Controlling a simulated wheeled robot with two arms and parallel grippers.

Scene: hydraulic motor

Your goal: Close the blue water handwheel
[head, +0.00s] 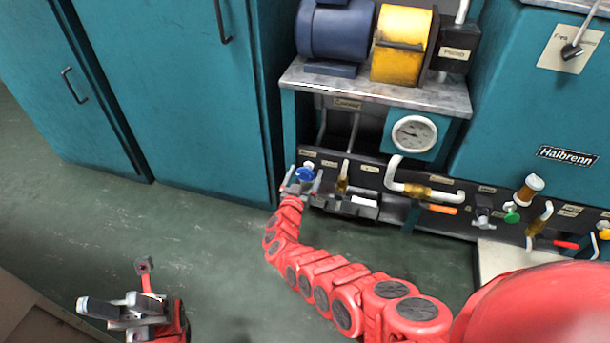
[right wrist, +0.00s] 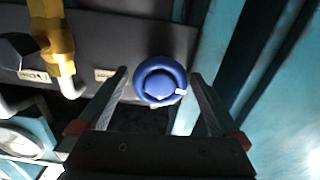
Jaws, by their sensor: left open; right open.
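The blue water handwheel (head: 305,173) sits at the left end of the dark valve panel in the head view. My right gripper (head: 301,183) is at it, with its fingers open. In the right wrist view the blue handwheel (right wrist: 160,81) shows between and just beyond the two open fingertips (right wrist: 158,78); whether a finger touches it I cannot tell. My left gripper (head: 112,307) is open and empty, low at the left above the floor, far from the panel.
Brass-and-white pipe fittings (head: 420,191), a green knob (head: 512,213) and an orange-capped part (head: 530,187) line the panel to the right. Teal cabinets (head: 180,90) stand at the left. The green floor (head: 150,220) is clear.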

